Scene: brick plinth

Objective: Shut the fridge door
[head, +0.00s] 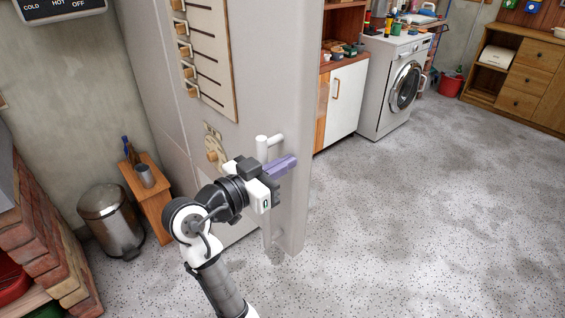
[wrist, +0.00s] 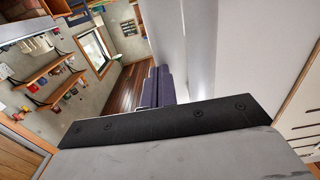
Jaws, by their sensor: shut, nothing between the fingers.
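The fridge door (head: 285,60) is a tall pale grey panel in the middle of the head view. I cannot tell from here how far it stands open. Its white upright handle (head: 265,230) is near the door's right edge, partly hidden behind my arm. My gripper (head: 284,165) has purple fingers, shut with nothing between them, in front of the door beside the upper part of the handle. I cannot tell if they touch it. The wrist view shows the shut fingers (wrist: 158,88) beside a pale smooth surface on their right.
A steel bin (head: 108,215) and a small wooden stand (head: 150,195) are left of the fridge, with a brick structure (head: 35,220) at far left. A washing machine (head: 395,85) and white cabinet (head: 345,98) stand behind at right. The speckled floor (head: 430,220) at right is clear.

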